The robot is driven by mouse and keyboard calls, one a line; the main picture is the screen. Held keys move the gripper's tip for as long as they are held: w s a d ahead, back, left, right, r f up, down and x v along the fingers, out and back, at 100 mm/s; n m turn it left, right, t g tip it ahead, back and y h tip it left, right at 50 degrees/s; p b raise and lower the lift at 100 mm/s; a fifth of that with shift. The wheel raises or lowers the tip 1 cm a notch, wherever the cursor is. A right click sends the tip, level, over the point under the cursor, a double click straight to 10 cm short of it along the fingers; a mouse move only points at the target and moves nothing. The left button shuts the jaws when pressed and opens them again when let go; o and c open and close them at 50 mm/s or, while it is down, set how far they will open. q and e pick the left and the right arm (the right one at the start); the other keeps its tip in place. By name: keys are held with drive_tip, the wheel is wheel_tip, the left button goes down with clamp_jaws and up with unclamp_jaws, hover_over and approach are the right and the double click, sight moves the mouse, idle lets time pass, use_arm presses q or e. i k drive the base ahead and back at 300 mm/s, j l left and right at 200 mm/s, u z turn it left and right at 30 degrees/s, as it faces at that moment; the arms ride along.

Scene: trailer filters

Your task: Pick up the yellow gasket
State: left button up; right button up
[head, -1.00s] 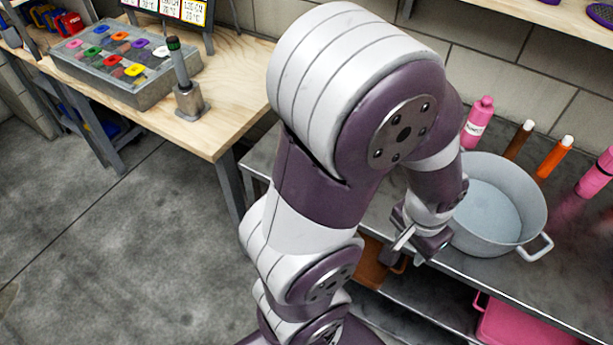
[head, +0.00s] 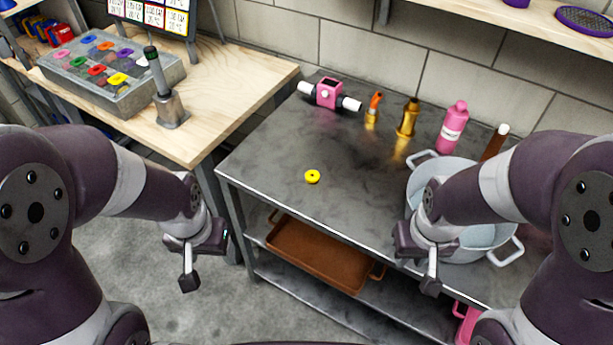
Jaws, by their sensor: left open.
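The yellow gasket (head: 312,177) is a small ring with a hole in its middle. It lies flat on the grey metal table (head: 268,160), near its front left part, with clear surface around it. My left gripper (head: 204,262) is open and empty, left of the table's front left corner and over the floor. It is apart from the gasket, to its lower left. My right gripper (head: 423,265) is in front of the big pot at the table's front edge. I see nothing held in it, but its jaw opening is unclear.
A grey pot (head: 424,172) stands at the right. A pink valve-like part (head: 329,94), brass fittings (head: 408,118) and a pink bottle (head: 452,127) line the back. A brown tray (head: 320,262) sits on the lower shelf. A wooden table (head: 225,85) with a box of coloured rings (head: 110,75) stands left.

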sight(312, 176)
drive_tip(key=i+j+z, duration=0.15)
drive_tip(key=z, duration=0.35)
drive_tip(key=i+j+z, duration=0.2)
drive_tip(key=z, duration=0.25)
drive_tip(key=j+z, duration=0.35)
drive_tip(key=z, duration=0.15)
drive_tip(key=i+j, duration=0.05)
